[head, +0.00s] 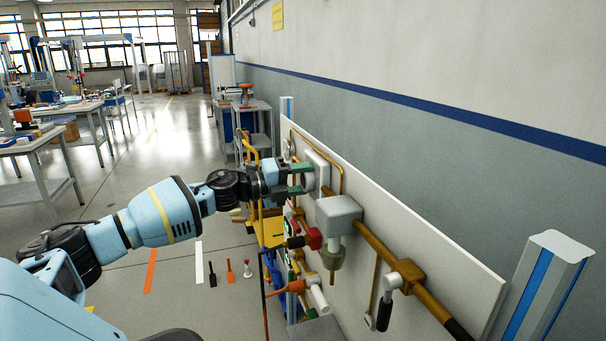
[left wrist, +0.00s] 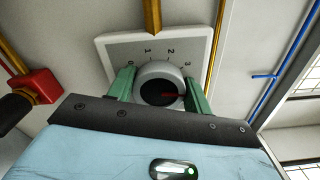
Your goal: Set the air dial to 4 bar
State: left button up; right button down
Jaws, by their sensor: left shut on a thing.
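The air dial is a round grey knob (left wrist: 148,72) with a black centre and a red pointer mark, on a white plate (left wrist: 108,42) with printed numbers. Small numbers up to 3 show along its upper side. The red mark points right in the left wrist view, beyond the 3; any number there is hidden by a finger. My left gripper (left wrist: 160,92) has its green fingers on both sides of the knob, shut on it. In the head view, my left gripper (head: 302,179) reaches the white plate (head: 319,166) on the board. My right gripper is in neither view.
The upright board (head: 440,255) carries a grey box (head: 338,213), a brass pipe (head: 375,243) and a lever valve (head: 389,297). A yellow pipe runs close to the dial plate.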

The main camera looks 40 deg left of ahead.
aim_at(302, 178)
pick_arm(q)
jog(key=shift+n, duration=0.6)
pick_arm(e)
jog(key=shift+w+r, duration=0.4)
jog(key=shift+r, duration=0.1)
pick_arm(q)
jog(key=o, duration=1)
jog(key=shift+p+v, duration=0.45)
jog(key=shift+v, duration=0.9)
jog(key=shift+p+v, duration=0.7)
jog(key=shift+v, duration=1.35)
jog(key=shift+s+a+p, duration=0.25)
jog(key=shift+s+p, duration=0.1)
jog(key=shift+s, duration=0.05)
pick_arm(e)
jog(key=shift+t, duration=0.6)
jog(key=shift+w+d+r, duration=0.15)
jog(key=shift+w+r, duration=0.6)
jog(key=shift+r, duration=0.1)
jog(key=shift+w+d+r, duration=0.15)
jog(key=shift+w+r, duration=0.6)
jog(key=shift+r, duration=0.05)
